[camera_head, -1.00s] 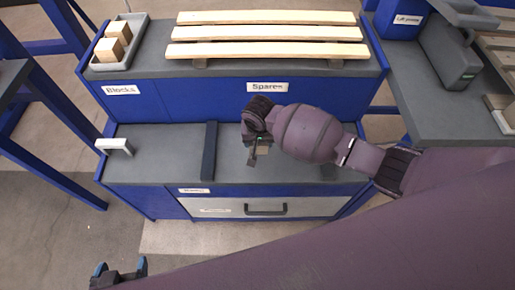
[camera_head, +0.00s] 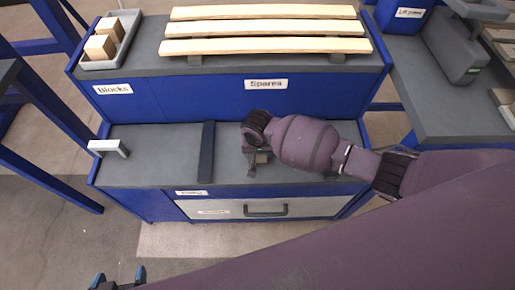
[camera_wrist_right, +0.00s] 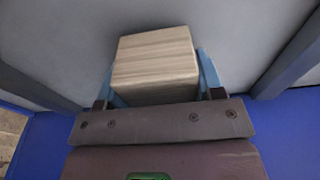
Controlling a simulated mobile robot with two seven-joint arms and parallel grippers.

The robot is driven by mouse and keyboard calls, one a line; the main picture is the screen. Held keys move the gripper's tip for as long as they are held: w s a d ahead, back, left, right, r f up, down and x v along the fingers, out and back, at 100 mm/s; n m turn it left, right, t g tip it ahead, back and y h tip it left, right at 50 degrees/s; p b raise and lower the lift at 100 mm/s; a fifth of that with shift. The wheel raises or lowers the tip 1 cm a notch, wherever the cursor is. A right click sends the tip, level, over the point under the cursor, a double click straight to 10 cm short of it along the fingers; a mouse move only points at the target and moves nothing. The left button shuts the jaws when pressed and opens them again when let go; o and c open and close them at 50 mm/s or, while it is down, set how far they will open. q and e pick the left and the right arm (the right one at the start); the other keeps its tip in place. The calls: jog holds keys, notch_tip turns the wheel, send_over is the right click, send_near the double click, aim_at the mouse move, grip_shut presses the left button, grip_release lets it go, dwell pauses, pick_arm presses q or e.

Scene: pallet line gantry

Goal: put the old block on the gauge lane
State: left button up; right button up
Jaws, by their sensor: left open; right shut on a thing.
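A pale wooden block (camera_wrist_right: 155,60) sits between the blue fingers of my right gripper (camera_wrist_right: 158,80), which is shut on it. No label I can read names the gauge lane. I cannot tell whether the block touches the shelf. My left gripper (camera_head: 118,281) is open and empty at the bottom left, over the floor.
A grey tray (camera_head: 124,48) at the upper left holds wooden blocks, above a "Blocks" label. Long pale slats (camera_head: 262,30) lie on the upper deck. A white handle-shaped bracket (camera_head: 108,147) stands at the shelf's left end. A drawer (camera_head: 230,209) is below. My right arm covers the shelf's right part.

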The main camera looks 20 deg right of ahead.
jog(key=shift+f, duration=0.35)
jog(key=o, duration=0.9)
jog(key=shift+o, duration=0.2)
jog(key=shift+r, duration=0.1)
notch_tip(320, 180, up, 7)
jog(key=shift+s+a+f+p, duration=0.1)
jog(key=shift+s+a+p, duration=0.05)
jog(key=shift+p, duration=0.95)
jog(key=r, duration=0.1)
jog(key=r+p, duration=0.1)
jog(key=r, duration=0.3)
jog(key=shift+s+a+p, duration=0.1)
jog(key=shift+s+p, duration=0.3)
jog(key=shift+s+r, duration=0.15)
jog(key=shift+r, duration=0.45)
